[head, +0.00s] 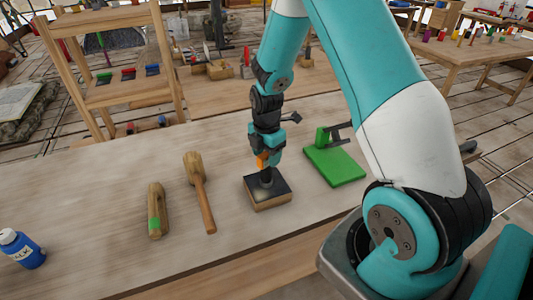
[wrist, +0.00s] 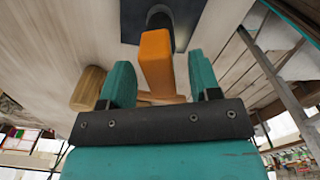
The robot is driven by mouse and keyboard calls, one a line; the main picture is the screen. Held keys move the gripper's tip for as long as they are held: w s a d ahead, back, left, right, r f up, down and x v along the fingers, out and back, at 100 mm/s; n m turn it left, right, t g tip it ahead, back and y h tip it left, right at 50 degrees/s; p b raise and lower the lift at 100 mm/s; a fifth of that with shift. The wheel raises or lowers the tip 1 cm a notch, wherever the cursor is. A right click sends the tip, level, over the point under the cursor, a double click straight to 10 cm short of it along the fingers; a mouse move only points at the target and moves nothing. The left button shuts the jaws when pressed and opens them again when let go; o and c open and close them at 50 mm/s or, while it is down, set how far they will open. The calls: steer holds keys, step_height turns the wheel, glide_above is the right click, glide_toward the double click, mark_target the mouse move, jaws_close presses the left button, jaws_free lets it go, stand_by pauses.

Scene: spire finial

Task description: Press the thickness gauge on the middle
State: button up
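A tool with an orange handle (head: 262,160) and a dark foot stands upright on the dark top of a small wooden block (head: 272,201). I take this tool to be the thickness gauge. My gripper (head: 268,152) points down over it. In the wrist view, the orange handle (wrist: 157,62) lies between my two teal fingers (wrist: 161,80). A gap shows on the handle's right side, and the left finger is very close to it, so the fingers look open around it. The foot's exact contact spot on the dark top is mostly hidden.
A green board with an upright post (head: 336,165) lies right of the block. A wooden mallet (head: 199,190) and a wooden piece with a green mark (head: 157,212) lie to the left. The bench (head: 100,190) is otherwise mostly clear.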

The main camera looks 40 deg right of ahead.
step_height(320, 180, up, 18)
steer(key=b, duration=0.2)
steer(key=shift+f+b, duration=0.25)
steer(key=shift+b, duration=0.05)
